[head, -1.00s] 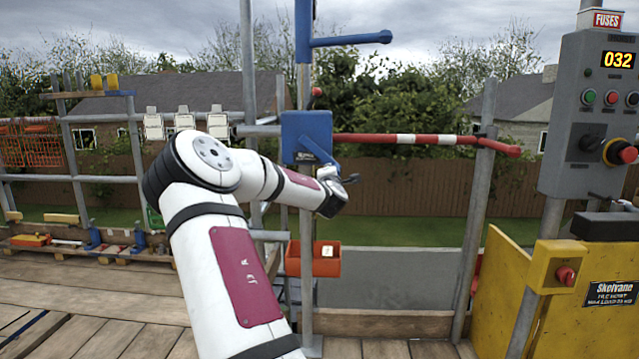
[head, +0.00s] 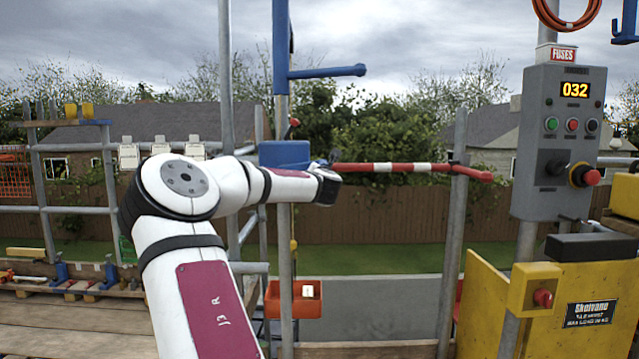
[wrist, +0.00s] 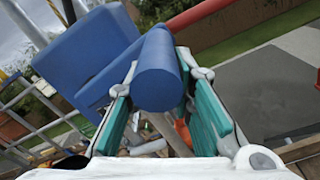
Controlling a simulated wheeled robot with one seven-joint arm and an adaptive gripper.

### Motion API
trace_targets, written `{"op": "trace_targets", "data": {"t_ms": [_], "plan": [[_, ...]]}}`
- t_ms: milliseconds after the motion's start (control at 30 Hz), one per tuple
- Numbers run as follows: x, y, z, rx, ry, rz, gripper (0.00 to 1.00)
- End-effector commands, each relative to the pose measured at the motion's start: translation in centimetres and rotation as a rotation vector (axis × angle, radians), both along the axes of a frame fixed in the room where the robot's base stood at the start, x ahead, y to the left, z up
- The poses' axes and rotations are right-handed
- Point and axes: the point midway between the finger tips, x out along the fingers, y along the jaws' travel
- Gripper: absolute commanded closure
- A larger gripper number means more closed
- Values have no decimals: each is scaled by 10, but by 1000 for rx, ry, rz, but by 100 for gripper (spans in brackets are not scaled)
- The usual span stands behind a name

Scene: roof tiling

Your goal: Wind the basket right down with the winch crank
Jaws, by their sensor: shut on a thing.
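The winch (head: 284,153) is a blue box on the grey pole, partly covered by my arm in the head view. In the wrist view its blue housing (wrist: 88,55) fills the upper left. The blue round crank handle (wrist: 158,75) lies between the teal pads of my gripper (wrist: 160,88), which is shut on it. In the head view my gripper (head: 334,162) is small at the winch's right side, and the handle is hard to make out. The orange basket (head: 285,303), with a pale tag, hangs below the winch beside the pole. Its underside's clearance is unclear.
A red and white bar (head: 400,169) runs right from the winch area to a post. A grey control box (head: 562,140) reads 032, above a yellow panel (head: 485,305). Guard rails and shelving stand at left. Plank decking lies below.

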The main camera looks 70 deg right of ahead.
Motion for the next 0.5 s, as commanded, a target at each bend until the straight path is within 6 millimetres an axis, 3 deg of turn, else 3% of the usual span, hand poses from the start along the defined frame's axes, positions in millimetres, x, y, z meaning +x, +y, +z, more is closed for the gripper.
{"op": "trace_targets", "data": {"t_ms": [33,500], "plan": [[-15,-3,11,-16,8,-28,100],[-14,-3,22,-47,76,-28,100]]}}
